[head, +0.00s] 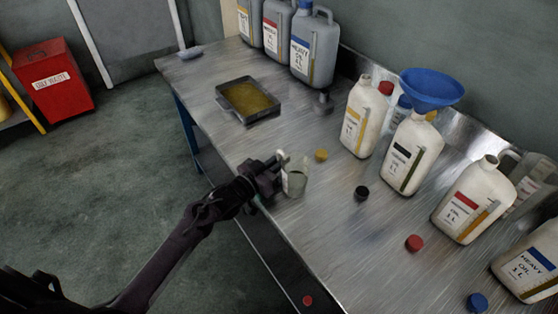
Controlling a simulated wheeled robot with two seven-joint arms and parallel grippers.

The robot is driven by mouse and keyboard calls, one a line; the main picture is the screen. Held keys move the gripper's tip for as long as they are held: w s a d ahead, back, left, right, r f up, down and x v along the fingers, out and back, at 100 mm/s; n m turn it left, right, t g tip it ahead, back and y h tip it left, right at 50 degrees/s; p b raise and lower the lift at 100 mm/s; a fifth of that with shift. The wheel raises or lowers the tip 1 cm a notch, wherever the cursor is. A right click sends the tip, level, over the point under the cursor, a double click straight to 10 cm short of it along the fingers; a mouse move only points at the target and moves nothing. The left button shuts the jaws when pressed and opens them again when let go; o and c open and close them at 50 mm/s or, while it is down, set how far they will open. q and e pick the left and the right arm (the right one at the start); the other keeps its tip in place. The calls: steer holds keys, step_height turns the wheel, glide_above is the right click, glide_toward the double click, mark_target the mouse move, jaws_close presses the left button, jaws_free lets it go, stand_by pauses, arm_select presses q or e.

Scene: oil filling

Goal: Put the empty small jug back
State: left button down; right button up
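The small jug (294,181) is a small clear cup-like vessel near the front edge of the metal bench, left of the middle. My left gripper (278,166) reaches in from the lower left and appears shut on the jug's handle side. The jug looks upright, at or just above the bench top; I cannot tell if it touches. Its inside is too small to read clearly. My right gripper is not in view.
White oil bottles (361,117) line the bench's back right, one with a blue funnel (432,88) in its neck. Loose caps (361,193) lie in front. A tray of yellowish liquid (277,113) and large grey canisters (314,52) stand farther back. A red waste bin (52,88) is on the floor.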

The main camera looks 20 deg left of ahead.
arm_select(q)
steer(key=c, duration=1.9)
jaws_free()
steer(key=o, duration=0.4)
steer(key=shift+s+r, duration=0.1)
steer(key=v, duration=1.2)
steer(key=shift+b, duration=0.4)
